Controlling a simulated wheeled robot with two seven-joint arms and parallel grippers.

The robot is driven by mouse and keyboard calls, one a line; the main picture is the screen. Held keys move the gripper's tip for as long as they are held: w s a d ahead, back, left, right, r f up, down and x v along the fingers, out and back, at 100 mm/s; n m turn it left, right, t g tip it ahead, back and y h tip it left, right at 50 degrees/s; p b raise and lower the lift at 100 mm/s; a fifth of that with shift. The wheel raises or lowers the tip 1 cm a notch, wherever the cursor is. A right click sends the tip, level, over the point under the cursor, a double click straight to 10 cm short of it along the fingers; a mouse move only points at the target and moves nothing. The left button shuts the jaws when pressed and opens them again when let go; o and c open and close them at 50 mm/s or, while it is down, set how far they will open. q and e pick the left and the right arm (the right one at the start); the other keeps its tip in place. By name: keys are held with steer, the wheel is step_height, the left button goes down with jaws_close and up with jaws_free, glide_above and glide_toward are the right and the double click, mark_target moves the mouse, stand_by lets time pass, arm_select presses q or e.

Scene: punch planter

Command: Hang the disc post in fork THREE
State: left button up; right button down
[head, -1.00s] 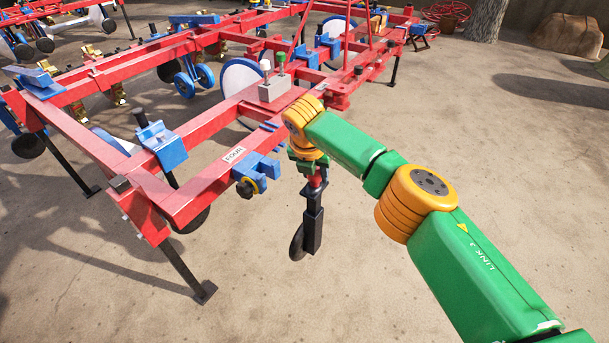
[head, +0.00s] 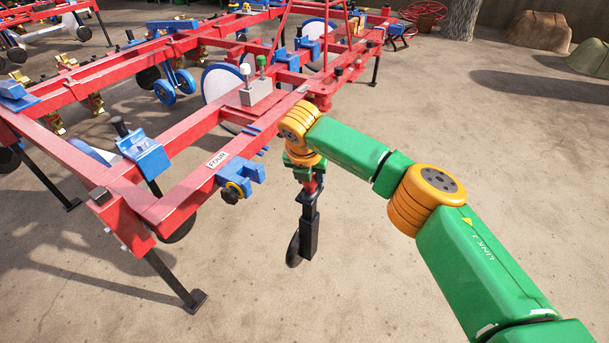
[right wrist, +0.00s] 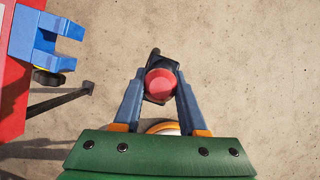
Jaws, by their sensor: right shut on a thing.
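The disc post (head: 309,225) is a dark upright bar with a red top and a dark disc (head: 293,248) at its lower end. It hangs upright in my right gripper (head: 307,180), clear of the red frame and above the ground. In the right wrist view, both fingers are closed around its red round top (right wrist: 161,84). A blue open fork (head: 240,174) with a dark knob sits on the near red beam by the label FOUR (head: 217,160), left of the post. It also shows in the right wrist view (right wrist: 42,45). I cannot read a label THREE. My left gripper is not in view.
The red frame (head: 190,195) fills the left side and stands on dark legs (head: 175,280). A grey block with green and white knobs (head: 255,92) is on it. A blue clamp (head: 145,152) holds another post. Open sandy ground (head: 480,150) lies right.

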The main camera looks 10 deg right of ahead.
steer(key=s+d+b, duration=0.1)
steer(key=s+d, duration=0.5)
steer(key=shift+d, duration=0.3)
stand_by(0.9)
steer(key=shift+r, duration=0.1)
